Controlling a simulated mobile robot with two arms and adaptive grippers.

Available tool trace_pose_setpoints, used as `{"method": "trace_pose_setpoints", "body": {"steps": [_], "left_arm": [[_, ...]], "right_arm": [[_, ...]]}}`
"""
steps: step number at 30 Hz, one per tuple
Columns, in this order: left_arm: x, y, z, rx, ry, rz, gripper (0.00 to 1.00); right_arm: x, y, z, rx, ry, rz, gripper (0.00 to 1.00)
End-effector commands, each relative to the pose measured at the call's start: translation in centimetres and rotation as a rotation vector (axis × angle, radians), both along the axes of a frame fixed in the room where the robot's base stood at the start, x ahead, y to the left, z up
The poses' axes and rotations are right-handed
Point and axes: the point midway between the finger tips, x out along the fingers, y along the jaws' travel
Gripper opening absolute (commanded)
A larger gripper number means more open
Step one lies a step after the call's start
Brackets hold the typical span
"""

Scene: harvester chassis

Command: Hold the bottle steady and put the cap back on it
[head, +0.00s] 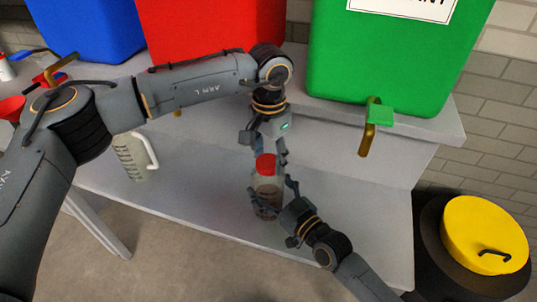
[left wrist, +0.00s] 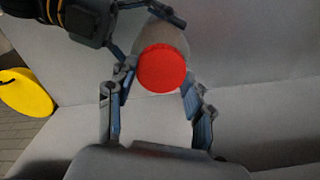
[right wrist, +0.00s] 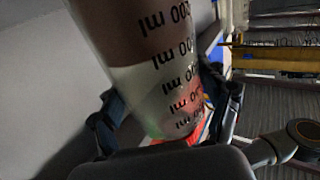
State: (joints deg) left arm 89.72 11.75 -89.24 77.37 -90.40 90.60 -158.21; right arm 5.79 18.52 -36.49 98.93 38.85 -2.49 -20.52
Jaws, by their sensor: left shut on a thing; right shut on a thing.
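The bottle (head: 267,198) is clear with a brownish content and stands upright over the grey bench. It fills much of the right wrist view (right wrist: 160,90), where its ml marks show. My right gripper (head: 273,199) is shut on its body from the front right. The red cap (head: 266,164) is at the bottle's top. In the left wrist view the cap (left wrist: 161,67) lies between the fingers of my left gripper (left wrist: 158,78), which is shut on it from above. The bottle's shoulder shows behind the cap. I cannot tell whether the cap is seated or threaded.
A clear measuring jug (head: 131,157) stands on the bench (head: 200,190) to the left. Blue, red (head: 200,30) and green (head: 385,60) containers stand on the raised shelf behind. A brass tap (head: 369,138) juts from the green one. A yellow-lidded bin (head: 484,236) is at the right.

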Motion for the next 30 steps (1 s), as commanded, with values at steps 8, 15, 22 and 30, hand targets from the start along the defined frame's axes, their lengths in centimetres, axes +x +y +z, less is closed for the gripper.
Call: {"method": "trace_pose_setpoints", "body": {"steps": [8, 15, 22, 30], "left_arm": [[0.0, 0.0, 0.1, 0.000, -0.001, -0.026, 0.39], [0.0, 0.0, 0.1, 0.000, -0.001, -0.024, 0.74], [0.0, 0.0, 0.1, 0.000, -0.001, -0.024, 0.74], [0.1, 0.0, 2.4, -0.001, -0.003, -0.024, 0.74]], "right_arm": [[0.0, 0.0, 0.0, 0.000, 0.001, 0.000, 0.00], [0.0, 0.0, 0.0, 0.000, 0.001, 0.000, 0.00], [0.0, 0.0, 0.0, 0.000, 0.001, 0.000, 0.00], [0.0, 0.0, 0.0, -0.001, 0.001, 0.000, 0.00]]}}
